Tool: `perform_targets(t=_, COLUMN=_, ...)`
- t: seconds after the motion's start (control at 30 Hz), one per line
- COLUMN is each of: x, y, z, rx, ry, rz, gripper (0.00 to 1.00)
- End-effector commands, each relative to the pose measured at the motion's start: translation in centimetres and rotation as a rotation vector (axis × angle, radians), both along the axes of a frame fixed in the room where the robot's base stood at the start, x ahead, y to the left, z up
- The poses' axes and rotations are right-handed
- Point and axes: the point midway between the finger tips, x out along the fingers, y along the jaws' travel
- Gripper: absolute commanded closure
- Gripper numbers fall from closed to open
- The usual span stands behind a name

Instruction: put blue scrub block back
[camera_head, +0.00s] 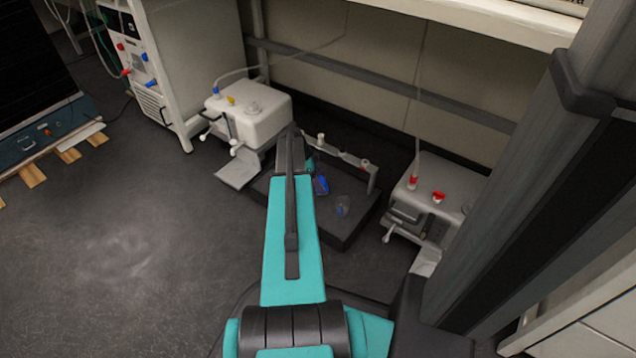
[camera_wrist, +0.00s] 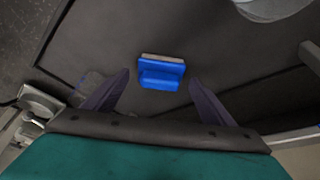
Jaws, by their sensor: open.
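The blue scrub block (camera_wrist: 161,73) lies on a dark flat surface (camera_wrist: 110,35) in the wrist view, with a pale strip along its far edge. It also shows in the head view as a small blue shape (camera_head: 321,186) on the low dark platform (camera_head: 335,237), just right of my arm. My gripper (camera_wrist: 160,93) is open, and its two dark fingers point toward the block from either side. The block is a little beyond the fingertips, roughly centred between them, and nothing is held. In the head view my arm hides the gripper.
A clear container (camera_head: 343,206) stands near the block on the platform. A grey rail with small bottles (camera_head: 345,158) runs along its back. White units stand at left (camera_head: 250,112) and right (camera_head: 432,204) of the platform. The floor at left is open.

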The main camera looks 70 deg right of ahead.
Motion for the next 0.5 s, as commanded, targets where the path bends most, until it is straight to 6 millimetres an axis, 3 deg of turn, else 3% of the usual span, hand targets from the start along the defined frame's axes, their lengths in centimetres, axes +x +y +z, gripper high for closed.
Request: perform_targets(t=0.5, x=2.7, y=1.6, z=7.7, rx=-0.001, ry=-0.001, rz=0.002, gripper=0.23)
